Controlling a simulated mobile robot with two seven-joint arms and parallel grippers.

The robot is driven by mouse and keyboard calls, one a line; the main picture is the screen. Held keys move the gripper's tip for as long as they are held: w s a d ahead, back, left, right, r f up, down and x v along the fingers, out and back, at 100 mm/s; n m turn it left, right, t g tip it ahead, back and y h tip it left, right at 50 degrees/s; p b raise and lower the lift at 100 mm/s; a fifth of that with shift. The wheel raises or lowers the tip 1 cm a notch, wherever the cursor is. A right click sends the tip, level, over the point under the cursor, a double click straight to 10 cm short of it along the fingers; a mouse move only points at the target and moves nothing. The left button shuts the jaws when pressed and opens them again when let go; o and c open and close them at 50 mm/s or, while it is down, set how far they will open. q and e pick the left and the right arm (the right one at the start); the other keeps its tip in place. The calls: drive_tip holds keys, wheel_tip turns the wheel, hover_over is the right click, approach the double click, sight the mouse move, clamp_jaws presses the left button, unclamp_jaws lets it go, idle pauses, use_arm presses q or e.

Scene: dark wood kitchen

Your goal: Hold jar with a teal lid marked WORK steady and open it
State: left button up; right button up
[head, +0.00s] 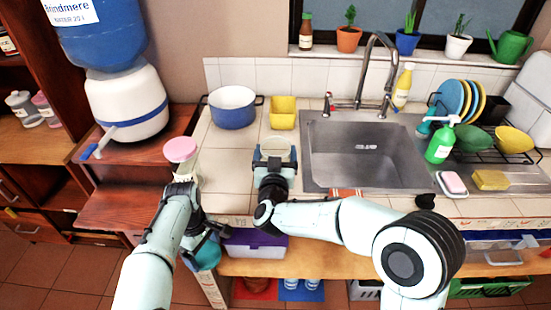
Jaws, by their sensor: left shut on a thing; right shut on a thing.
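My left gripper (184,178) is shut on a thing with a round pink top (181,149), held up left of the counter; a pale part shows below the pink. My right gripper (275,165) is shut around a pale, round-topped jar-like thing (279,146) over the tiled counter, left of the sink. No teal lid shows on it. A rounded teal shape (206,254) shows low beside my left arm, partly hidden; I cannot tell what it is. No WORK marking is readable. The two held things are apart.
The sink (365,150) lies to the right. A blue pot (232,112) and a yellow container (283,113) stand behind my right gripper. A water dispenser (125,105) stands at left. A purple-lidded box (255,242) is below. Some tiled counter is clear.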

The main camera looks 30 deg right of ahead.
drive_tip(key=shift+f, duration=0.4)
drive_tip(key=shift+f, duration=0.2)
drive_tip(key=o, duration=1.8)
drive_tip(key=shift+r, duration=0.1)
